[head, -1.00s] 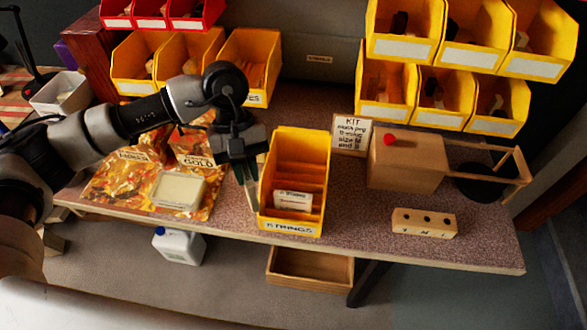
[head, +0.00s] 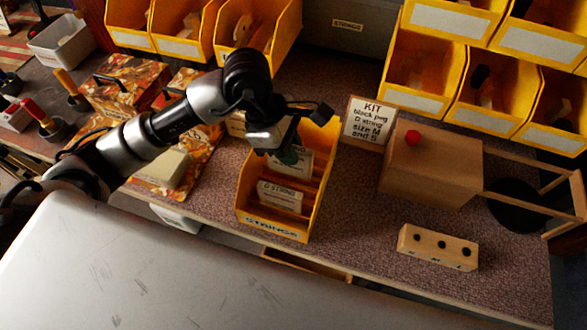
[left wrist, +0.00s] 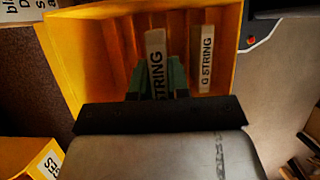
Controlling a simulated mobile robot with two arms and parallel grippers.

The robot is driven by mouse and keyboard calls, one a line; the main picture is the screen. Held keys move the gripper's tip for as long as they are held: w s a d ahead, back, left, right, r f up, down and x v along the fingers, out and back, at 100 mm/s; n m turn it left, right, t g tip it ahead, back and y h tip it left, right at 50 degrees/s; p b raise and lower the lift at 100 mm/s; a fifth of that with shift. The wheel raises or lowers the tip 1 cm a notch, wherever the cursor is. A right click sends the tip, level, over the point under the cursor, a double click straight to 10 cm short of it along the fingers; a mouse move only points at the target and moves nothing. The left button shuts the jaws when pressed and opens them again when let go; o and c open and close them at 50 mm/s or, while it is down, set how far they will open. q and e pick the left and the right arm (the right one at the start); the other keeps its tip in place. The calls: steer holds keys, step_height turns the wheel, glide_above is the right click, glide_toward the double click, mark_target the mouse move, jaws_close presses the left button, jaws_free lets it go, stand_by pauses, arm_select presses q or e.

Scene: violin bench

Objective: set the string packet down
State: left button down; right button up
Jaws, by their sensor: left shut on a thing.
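The yellow strings bin (head: 315,205) stands on the bench, with slots inside. My left gripper (head: 290,157) is over the bin and shut on a pale string packet (head: 297,169). My right gripper is not in view.
A kit card (head: 368,121) stands behind the bin, reading black peg, D string, size M and S. A wooden box (head: 425,170) with a red knob and a holed block (head: 437,247) are at the right. Bare bench lies between the bin and the block.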

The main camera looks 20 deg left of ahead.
mark_target(290, 168)
arm_select(q)
steer(key=shift+f, duration=1.35)
step_height(290, 168, down, 3)
steer(key=shift+f, duration=0.2)
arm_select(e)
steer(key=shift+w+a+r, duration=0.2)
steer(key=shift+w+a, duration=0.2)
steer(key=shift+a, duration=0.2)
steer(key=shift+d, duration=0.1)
arm_select(q)
steer(key=shift+f, duration=0.1)
steer(key=c, duration=1.1)
jaws_free()
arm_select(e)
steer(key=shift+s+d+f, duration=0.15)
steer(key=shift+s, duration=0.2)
